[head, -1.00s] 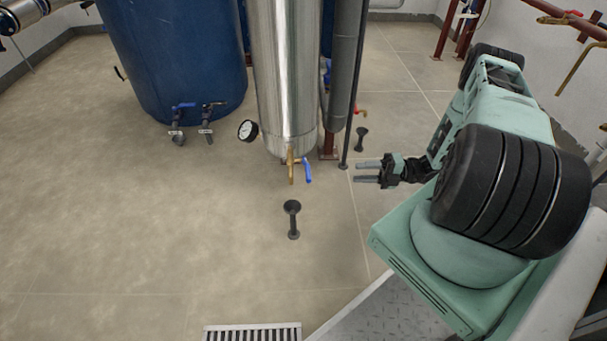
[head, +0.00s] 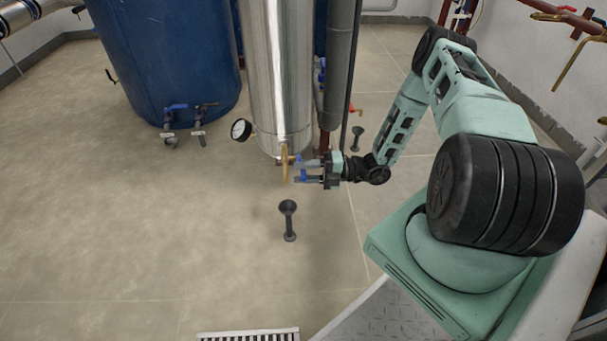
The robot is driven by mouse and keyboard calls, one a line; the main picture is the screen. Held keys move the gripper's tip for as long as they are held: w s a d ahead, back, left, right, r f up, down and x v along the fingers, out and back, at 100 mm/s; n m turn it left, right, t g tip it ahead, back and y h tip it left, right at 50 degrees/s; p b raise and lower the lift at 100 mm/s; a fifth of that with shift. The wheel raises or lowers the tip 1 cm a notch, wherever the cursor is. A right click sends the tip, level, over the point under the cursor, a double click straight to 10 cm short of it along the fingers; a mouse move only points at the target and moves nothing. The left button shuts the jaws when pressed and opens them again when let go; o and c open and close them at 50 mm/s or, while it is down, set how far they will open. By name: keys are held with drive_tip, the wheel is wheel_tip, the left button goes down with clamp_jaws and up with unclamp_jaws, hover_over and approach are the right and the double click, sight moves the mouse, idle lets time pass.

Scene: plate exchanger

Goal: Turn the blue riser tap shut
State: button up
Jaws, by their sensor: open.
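The blue riser tap (head: 299,158) sits on a brass fitting (head: 284,165) at the foot of the shiny metal riser column (head: 275,90). Its blue lever hangs downward and is partly hidden by my gripper. My gripper (head: 300,172) is open, with its fingers pointing left at the tap. The fingers lie over the lever in the head view, one above the other. Blue shows between and beside the fingers. I cannot tell whether they touch the lever.
A pressure gauge (head: 241,130) sticks out left of the column. A blue tank (head: 165,70) with small valves (head: 175,107) stands behind to the left. A black floor stand (head: 288,220) is in front of the tap. The floor at left is clear.

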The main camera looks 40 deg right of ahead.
drive_tip(key=shift+a, duration=0.1)
clamp_jaws()
drive_tip(key=shift+f, duration=0.1)
drive_tip(key=n, duration=0.1)
drive_tip(key=f+n+p, duration=0.1)
drive_tip(key=n, duration=0.1)
drive_tip(key=shift+w+f, duration=0.15)
drive_tip(key=shift+f, duration=0.1)
drive_tip(key=w+d+f+n, duration=0.3)
drive_tip(key=w+f+n, duration=0.1)
drive_tip(key=n, duration=1.1)
drive_tip(key=shift+w+d+f, duration=0.3)
drive_tip(key=shift+w, duration=0.15)
